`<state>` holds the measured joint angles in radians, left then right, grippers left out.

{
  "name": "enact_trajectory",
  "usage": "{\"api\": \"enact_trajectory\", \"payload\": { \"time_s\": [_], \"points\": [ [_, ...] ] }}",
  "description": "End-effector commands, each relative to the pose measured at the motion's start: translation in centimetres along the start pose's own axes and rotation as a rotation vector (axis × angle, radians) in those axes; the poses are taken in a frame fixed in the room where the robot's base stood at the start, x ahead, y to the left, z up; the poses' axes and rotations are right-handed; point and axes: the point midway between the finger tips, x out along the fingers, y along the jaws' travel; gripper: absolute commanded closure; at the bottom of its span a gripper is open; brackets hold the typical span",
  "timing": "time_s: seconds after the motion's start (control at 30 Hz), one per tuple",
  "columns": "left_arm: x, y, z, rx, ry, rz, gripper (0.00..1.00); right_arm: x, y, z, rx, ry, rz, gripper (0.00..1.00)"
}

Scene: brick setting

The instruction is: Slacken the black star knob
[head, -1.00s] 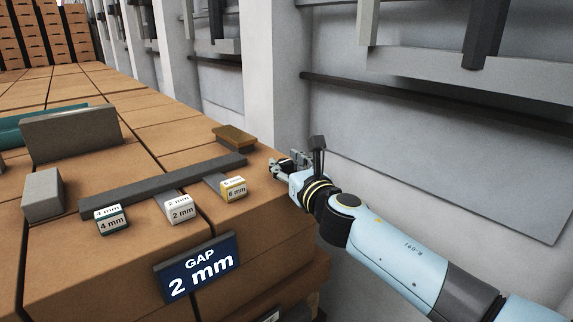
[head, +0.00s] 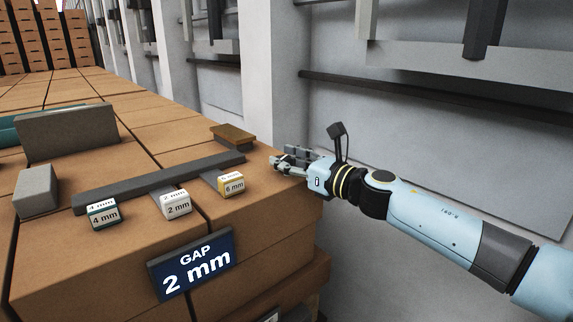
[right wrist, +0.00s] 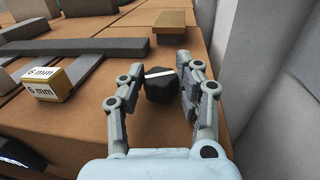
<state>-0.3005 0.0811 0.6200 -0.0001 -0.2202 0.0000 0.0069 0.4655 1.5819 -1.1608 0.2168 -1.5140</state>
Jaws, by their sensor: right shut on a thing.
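The black star knob (right wrist: 163,86) shows in the right wrist view with a white line across its top. It lies between the two fingers of my right gripper (right wrist: 158,84), which is shut on it at the right end of the brick stack. In the head view my right gripper (head: 284,160) is at the stack's right edge, and its fingers hide the knob there. My left gripper is in neither view.
A grey bar (head: 160,183) lies left of the gripper with blocks marked 4 mm (head: 104,214), 2 mm (head: 177,205) and 6 mm (head: 231,184). A blue sign (head: 192,266) reads "GAP 2 mm". A brown-topped block (head: 232,135) sits behind. A grey wall stands close on the right.

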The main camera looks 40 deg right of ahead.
Motion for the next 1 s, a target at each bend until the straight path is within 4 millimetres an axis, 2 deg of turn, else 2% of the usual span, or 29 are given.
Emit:
{"api": "enact_trajectory", "payload": {
  "time_s": [0.07,0.1,0.3,0.53,0.67,0.8,0.97,1.0],
  "points": [
    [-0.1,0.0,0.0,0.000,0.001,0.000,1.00,0.0,0.0,0.0,0.000,0.001,-0.001,0.99],
    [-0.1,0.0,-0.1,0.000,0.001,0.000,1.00,0.0,0.0,0.0,0.000,0.001,-0.001,0.65],
    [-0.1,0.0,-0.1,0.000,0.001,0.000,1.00,0.0,0.0,0.0,0.000,0.001,-0.002,0.42],
    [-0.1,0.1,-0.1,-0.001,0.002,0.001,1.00,0.0,0.0,0.0,0.000,0.000,-0.004,0.42],
    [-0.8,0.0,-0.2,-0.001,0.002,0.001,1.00,0.0,0.1,0.2,0.004,-0.002,-0.040,0.42],
    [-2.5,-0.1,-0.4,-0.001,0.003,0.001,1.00,0.1,0.4,0.5,0.009,-0.002,-0.164,0.42],
    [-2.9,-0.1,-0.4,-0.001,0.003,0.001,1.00,0.2,0.7,0.2,0.011,-0.003,-0.384,0.42],
    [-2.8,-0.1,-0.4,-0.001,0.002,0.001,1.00,-0.4,0.8,-0.1,0.005,0.002,-0.417,0.42]
  ]
}}
